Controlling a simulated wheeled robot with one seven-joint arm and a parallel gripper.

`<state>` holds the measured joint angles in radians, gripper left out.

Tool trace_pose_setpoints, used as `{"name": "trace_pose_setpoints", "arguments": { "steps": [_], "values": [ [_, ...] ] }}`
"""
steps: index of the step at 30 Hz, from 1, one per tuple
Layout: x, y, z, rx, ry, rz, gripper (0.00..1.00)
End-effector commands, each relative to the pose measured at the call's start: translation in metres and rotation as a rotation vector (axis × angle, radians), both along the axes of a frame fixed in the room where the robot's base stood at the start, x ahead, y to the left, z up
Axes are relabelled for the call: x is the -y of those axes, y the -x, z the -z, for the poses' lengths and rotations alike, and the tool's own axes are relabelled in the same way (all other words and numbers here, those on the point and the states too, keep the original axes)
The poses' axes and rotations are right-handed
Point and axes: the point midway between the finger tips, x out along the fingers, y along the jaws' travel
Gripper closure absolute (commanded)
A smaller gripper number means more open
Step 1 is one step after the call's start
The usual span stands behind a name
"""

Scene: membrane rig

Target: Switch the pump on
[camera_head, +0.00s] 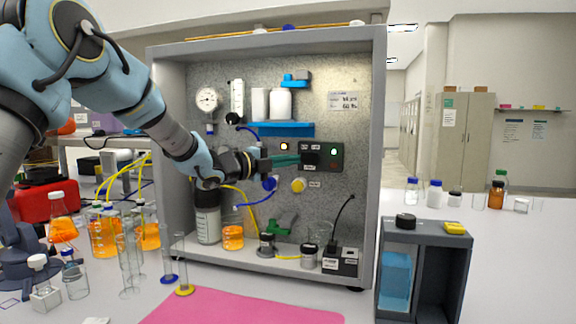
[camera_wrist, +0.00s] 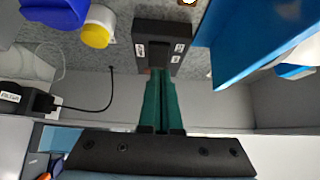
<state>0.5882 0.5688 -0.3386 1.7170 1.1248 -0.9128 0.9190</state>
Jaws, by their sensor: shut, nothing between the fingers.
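The pump switch cannot be singled out; the labels are too small to read. My gripper (camera_head: 298,160) reaches in from the left with its green fingers shut and empty. In the wrist view, the fingertips (camera_wrist: 158,72) overlap the panel's near edge; whether they touch it is unclear. The fingers hide part of the panel in the head view.
A blue shelf (camera_head: 285,129) with white canisters sits above my fingers, close by in the wrist view. A yellow knob (camera_head: 298,185) and a blue knob (camera_head: 270,184) lie below. A black box (camera_head: 340,262) with a cord stands on the cabinet floor. Glassware stands left.

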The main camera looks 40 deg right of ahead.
Motion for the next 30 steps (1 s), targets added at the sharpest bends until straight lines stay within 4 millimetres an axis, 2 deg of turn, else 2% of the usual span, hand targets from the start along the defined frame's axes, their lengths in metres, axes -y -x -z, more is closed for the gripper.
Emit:
{"name": "trace_pose_setpoints", "arguments": {
  "steps": [2,21,30],
  "values": [
    [0.002,0.003,0.003,0.001,0.000,0.002,1.00],
    [-0.082,-0.034,0.002,0.000,0.000,0.000,1.00],
    [-0.091,-0.038,0.000,0.000,-0.001,0.000,1.00]
  ]
}}
